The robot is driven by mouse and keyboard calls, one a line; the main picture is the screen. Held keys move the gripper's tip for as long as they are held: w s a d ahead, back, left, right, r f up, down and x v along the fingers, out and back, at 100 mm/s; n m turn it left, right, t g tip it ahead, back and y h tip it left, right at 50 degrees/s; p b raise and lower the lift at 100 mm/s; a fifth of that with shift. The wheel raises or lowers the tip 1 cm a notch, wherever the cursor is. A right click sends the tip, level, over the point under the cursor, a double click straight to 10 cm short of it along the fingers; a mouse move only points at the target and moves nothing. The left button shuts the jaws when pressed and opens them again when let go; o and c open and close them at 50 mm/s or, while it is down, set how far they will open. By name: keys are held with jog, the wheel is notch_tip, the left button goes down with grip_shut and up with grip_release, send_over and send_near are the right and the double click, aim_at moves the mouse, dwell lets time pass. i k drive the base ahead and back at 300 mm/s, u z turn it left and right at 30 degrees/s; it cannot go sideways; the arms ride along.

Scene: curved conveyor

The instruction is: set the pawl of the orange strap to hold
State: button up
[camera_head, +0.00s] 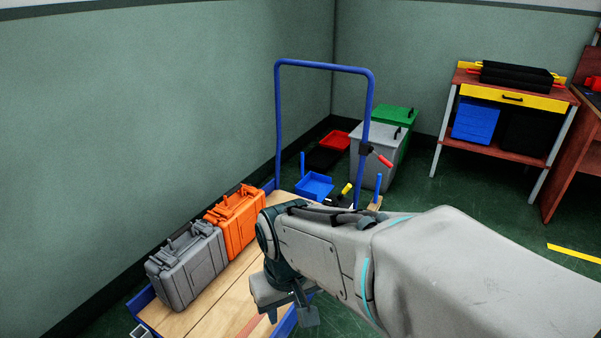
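I cannot make out an orange strap or its pawl in this view; the strap may be hidden or too small to tell. An orange case (236,222) stands upright on the wooden deck of a blue-framed cart (217,318). My gripper (290,317) hangs low over the cart's right side, in front of and to the right of the orange case. Its two fingertips look apart, with nothing seen between them. My arm hides part of the deck and the cart's right end.
A grey case (188,267) stands left of the orange one. A dark fitting with a red-ended lever (381,159) sits on the cart's blue handle frame (278,120). Bins (372,155) stand behind; a workbench (512,102) is at right. Deck before the cases is clear.

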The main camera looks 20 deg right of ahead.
aim_at(348, 186)
jog(key=u, duration=0.05)
jog(key=k, duration=1.15)
jog(key=z, duration=0.65)
jog(key=i, duration=0.5)
jog(key=z, duration=0.6)
jog(key=i, duration=1.1)
jog(key=u, duration=0.9)
jog(key=i, duration=0.55)
